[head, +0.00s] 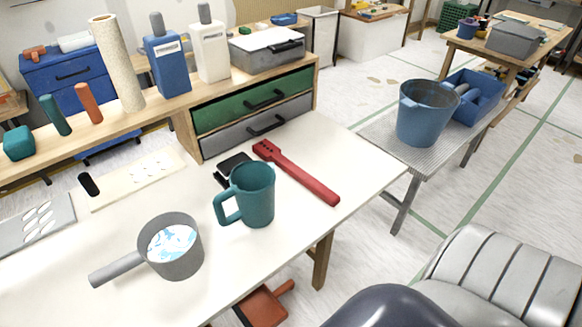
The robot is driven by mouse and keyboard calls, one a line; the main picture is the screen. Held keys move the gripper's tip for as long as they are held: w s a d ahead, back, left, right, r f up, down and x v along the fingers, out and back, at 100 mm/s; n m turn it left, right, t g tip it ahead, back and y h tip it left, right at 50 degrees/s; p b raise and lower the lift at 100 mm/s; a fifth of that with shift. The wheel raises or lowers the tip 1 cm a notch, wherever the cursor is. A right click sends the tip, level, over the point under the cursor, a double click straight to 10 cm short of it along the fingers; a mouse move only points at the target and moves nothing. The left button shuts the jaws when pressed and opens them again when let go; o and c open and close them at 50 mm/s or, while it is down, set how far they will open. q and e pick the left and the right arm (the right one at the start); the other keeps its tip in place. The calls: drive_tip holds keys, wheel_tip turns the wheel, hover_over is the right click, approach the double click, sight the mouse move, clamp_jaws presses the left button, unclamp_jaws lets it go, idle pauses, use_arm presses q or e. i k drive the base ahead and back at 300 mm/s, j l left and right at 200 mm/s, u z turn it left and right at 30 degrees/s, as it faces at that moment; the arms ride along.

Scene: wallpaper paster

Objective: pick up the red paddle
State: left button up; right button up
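The red paddle (305,180) lies flat on the white worktable (330,150), slanting from the drawer unit toward the table's right edge. Its broader, notched end is at the upper left, close to a black object (234,166). The teal mug (257,195) stands upright to its left, with its handle to the left. Neither of my grippers shows in the head view.
A grey saucepan (185,262) with blue-and-white contents stands at the front left. Green and grey drawers (252,103) border the table behind. A blue bucket (427,118) stands on a separate grey metal table at right. A reddish object (263,306) lies below the worktable.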

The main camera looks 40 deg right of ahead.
sight(267, 152)
drive_tip(key=z, duration=1.25)
